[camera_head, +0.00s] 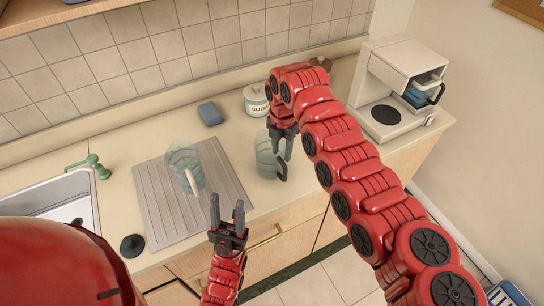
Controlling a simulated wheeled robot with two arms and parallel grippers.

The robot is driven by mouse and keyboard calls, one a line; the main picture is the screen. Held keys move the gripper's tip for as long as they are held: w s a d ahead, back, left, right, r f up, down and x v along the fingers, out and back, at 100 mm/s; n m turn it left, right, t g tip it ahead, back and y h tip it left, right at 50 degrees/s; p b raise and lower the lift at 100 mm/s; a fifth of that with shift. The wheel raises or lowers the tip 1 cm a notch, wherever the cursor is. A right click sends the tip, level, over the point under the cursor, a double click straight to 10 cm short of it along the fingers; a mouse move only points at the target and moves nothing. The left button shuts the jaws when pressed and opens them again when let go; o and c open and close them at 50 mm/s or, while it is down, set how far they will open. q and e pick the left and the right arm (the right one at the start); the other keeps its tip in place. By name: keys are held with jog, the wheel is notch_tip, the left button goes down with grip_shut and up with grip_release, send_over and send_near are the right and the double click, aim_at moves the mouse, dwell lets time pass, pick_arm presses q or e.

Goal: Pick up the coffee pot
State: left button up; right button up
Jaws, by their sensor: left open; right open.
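A clear glass coffee pot (265,163) with a black handle stands upright on the counter near its front edge, in the middle of the head view. My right gripper (282,148) is open and points down, just above the pot's handle side; its fingers overlap the upper part of the pot in the picture. I cannot tell whether they touch it. The gripper hides part of the pot's rim. My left gripper (227,212) is open and empty, fingers pointing up in the picture, in front of the counter edge and left of the pot.
A glass pitcher (183,168) stands on the ribbed drainboard (160,215) beside the sink (62,200). A sugar jar (256,101) and a blue sponge (210,113) lie behind. A coffee maker (372,83) stands at the right. A black stopper (132,245) lies front left.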

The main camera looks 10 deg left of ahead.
aim_at(281, 170)
notch_tip(281, 170, down, 4)
jog(key=p, duration=0.2)
jog(key=shift+s+f+p, duration=0.15)
jog(key=shift+f+p, duration=0.1)
jog(key=shift+p, duration=0.15)
jog(key=shift+d+f, duration=0.1)
jog(key=shift+f, duration=0.05)
grip_shut()
dwell(0.8)
